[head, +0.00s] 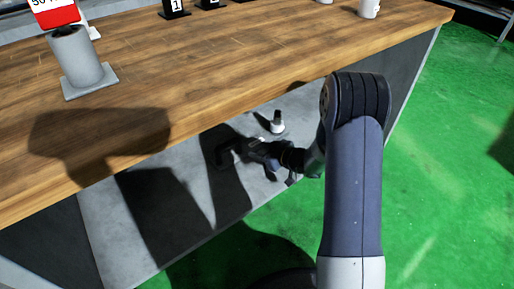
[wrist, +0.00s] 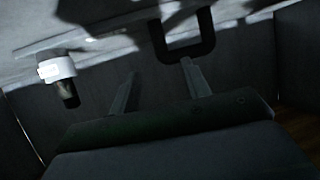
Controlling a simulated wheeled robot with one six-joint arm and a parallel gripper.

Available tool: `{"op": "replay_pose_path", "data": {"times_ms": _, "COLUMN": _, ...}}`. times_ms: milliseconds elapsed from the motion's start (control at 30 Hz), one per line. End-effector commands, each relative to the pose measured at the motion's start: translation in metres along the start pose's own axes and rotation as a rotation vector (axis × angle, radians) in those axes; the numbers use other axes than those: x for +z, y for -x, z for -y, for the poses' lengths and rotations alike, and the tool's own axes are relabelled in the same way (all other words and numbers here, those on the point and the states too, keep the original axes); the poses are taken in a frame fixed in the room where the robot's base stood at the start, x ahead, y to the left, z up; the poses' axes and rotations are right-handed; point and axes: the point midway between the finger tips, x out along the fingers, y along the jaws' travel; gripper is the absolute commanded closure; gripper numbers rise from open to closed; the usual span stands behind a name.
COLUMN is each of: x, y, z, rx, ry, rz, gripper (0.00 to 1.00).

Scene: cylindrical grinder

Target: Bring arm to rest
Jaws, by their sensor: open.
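My arm bends down past the front edge of the wooden table top and reaches into the grey lower shelf space below it. My gripper (wrist: 158,66) is open, with its two fingers apart and nothing seen between them. In the head view the gripper (head: 250,150) is small, dark and partly in shadow over the shelf. A black squared loop (wrist: 207,35) is just beyond the right fingertip in the wrist view; I cannot tell whether they touch. A small white and black cylindrical object (wrist: 57,70) is to the left of the fingers; it appears to stand on the shelf in the head view (head: 277,124).
The wooden table top (head: 210,90) overhangs the grey shelf (head: 110,220), close above my arm. Green floor (head: 440,170) is open at the right.

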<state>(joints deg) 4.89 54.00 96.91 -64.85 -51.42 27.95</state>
Motion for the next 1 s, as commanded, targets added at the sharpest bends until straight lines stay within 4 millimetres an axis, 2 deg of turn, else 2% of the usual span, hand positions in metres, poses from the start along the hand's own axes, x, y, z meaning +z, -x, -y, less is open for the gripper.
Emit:
{"op": "replay_pose_path", "data": {"times_ms": 233, "x": 0.000, "y": -0.001, "z": 0.000, "rx": 0.000, "ry": 0.000, "rz": 0.000, "gripper": 0.55}}
{"op": "replay_pose_path", "data": {"times_ms": 367, "x": 0.001, "y": -0.009, "z": 0.000, "rx": -0.001, "ry": 0.001, "rz": -0.001, "gripper": 0.55}}
{"op": "replay_pose_path", "data": {"times_ms": 467, "x": 0.002, "y": -0.022, "z": 0.000, "rx": -0.001, "ry": 0.001, "rz": -0.001, "gripper": 0.55}}
{"op": "replay_pose_path", "data": {"times_ms": 800, "x": 0.003, "y": -0.087, "z": 0.001, "rx": -0.002, "ry": 0.003, "rz": -0.001, "gripper": 0.55}}
{"op": "replay_pose_path", "data": {"times_ms": 1000, "x": 0.002, "y": -0.113, "z": 0.000, "rx": -0.001, "ry": 0.001, "rz": 0.000, "gripper": 0.55}}
